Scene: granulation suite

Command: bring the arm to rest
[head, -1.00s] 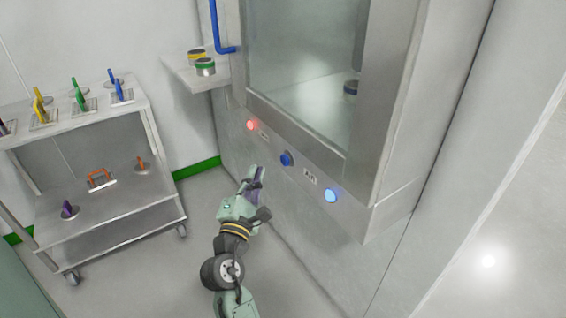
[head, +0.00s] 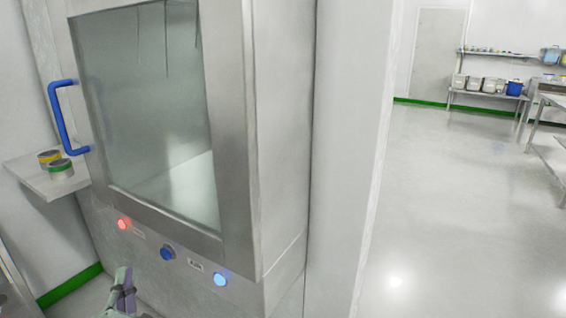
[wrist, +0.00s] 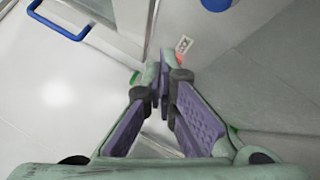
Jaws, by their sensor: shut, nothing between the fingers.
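My gripper (head: 124,290) shows at the bottom of the head view, in front of the steel cabinet (head: 285,250) and below its row of lights and buttons. Its purple-padded fingers are shut and empty; they also fill the middle of the wrist view (wrist: 165,95). Only the gripper's end shows in the head view; the rest of my arm is below the frame. A red light (head: 124,223), a blue button (head: 167,253) and a lit blue-white button (head: 220,280) sit on the cabinet front, apart from the fingers in the head view.
The cabinet has a glass door with a blue handle (head: 66,118). Open floor (head: 440,210) lies to the right, with benches and bins (head: 480,85) far back.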

